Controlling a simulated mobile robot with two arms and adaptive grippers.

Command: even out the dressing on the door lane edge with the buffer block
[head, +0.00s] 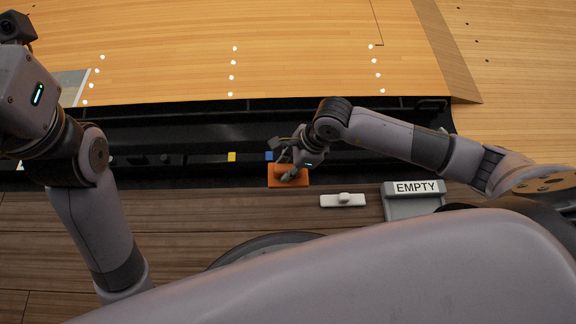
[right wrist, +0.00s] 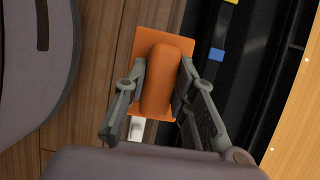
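An orange block (head: 274,182) with a rounded handle lies at the near edge of the black channel (head: 200,172); I take it to be the buffer block. It also shows in the right wrist view (right wrist: 160,90). My right gripper (head: 291,174) is over it, and in the right wrist view its two fingers (right wrist: 163,72) stand on both sides of the handle, closed against it. My left arm shows at the left, but its gripper is out of the picture. I cannot make out any dressing, nor tell which edge is the door lane's.
A white block with a knob (head: 326,201) lies right of the orange block. A grey tray marked EMPTY (head: 412,207) stands further right. A yellow marker (head: 232,157) and a blue marker (head: 269,156) sit on the channel. Wooden lanes (head: 300,50) with white dots lie beyond.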

